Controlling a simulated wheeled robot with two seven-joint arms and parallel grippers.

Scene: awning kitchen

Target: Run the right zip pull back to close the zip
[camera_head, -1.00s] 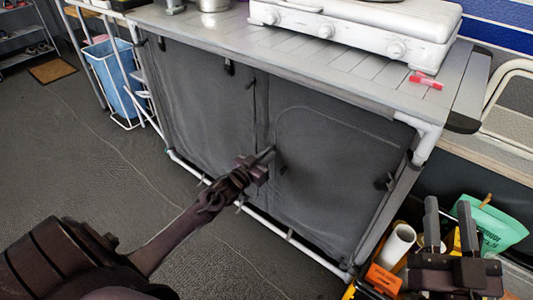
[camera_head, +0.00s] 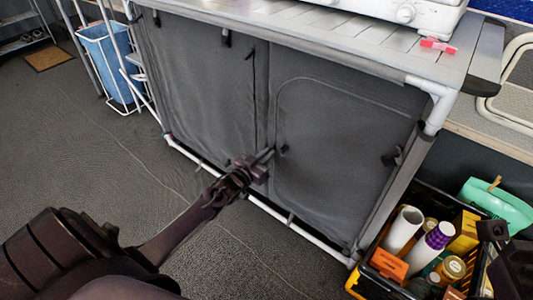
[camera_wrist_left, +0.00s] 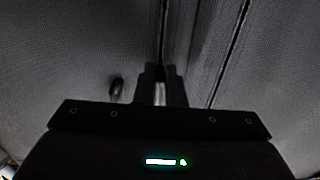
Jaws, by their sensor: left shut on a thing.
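The grey fabric cabinet front has a right door panel (camera_head: 335,150) with an arched seam, hanging flat. My left gripper (camera_head: 270,155) is at the lower left side of this panel, against the vertical zip line. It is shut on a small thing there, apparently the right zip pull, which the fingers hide. In the left wrist view the closed fingers (camera_wrist_left: 160,88) point along a dark vertical seam (camera_wrist_left: 163,35). A small dark toggle (camera_head: 283,149) sits just right of the fingertips. My right gripper (camera_head: 500,240) is partly visible at the right edge; its jaws are unclear.
The left door panel (camera_head: 205,90) has its own zip line. A white tube rail (camera_head: 290,228) runs along the cabinet bottom. A black crate (camera_head: 385,288) with jars and tubes stands at the right front. A blue bin (camera_head: 105,55) stands left. The floor in front is clear.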

